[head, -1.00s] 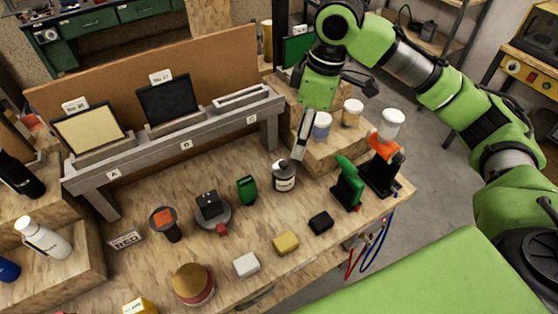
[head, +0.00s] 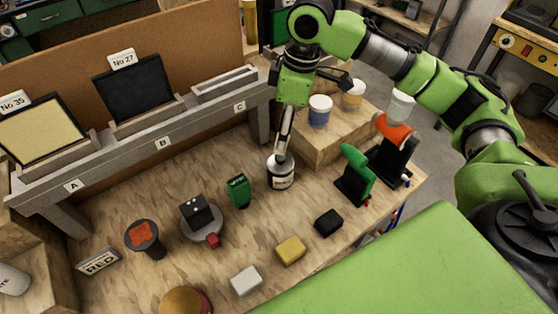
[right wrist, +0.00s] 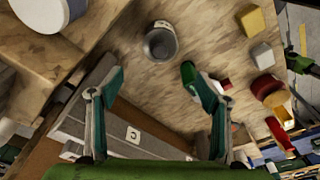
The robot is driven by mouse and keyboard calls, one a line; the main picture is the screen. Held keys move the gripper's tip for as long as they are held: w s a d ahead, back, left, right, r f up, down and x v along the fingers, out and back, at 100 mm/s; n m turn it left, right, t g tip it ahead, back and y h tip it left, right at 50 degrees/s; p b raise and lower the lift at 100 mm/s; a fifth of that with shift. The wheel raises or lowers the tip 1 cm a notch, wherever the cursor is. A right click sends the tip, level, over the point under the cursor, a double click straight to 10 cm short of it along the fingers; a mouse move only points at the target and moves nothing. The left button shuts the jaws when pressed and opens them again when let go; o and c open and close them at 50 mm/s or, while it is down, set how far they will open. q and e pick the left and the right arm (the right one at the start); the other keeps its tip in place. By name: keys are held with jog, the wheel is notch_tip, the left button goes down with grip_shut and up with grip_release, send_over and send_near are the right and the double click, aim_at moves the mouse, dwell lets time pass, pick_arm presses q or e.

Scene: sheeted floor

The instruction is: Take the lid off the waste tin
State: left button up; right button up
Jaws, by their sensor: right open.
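The waste tin (head: 281,177) is a small pale tin with a dark band and a label, standing upright on the wooden bench. In the right wrist view the tin (right wrist: 160,44) shows a grey rim around a dark top; I cannot tell the lid apart from the body. My right gripper (head: 284,152) points down from above, its fingertips overlapping the tin's top in the head view. In the right wrist view the gripper (right wrist: 152,78) is open and empty, with the tin beyond its fingertips, not clearly between them. My left gripper is out of view.
A green box (head: 238,190) stands left of the tin. A raised wooden block (head: 325,140) with jars is behind right, and a grey rack (head: 160,135) runs behind left. Green and orange-topped holders (head: 355,175) stand to the right. Yellow (head: 291,250) and black (head: 328,222) blocks lie in front.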

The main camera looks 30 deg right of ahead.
send_over(281, 157)
notch_tip(281, 157, down, 4)
jog(key=shift+d+f, duration=0.1)
jog(key=shift+f, duration=0.4)
notch_tip(281, 157, down, 5)
jog(key=shift+r+p, duration=0.1)
jog(key=shift+p, duration=0.8)
jog(key=shift+w+f, duration=0.1)
jog(key=shift+f, duration=0.25)
jog(key=c, duration=1)
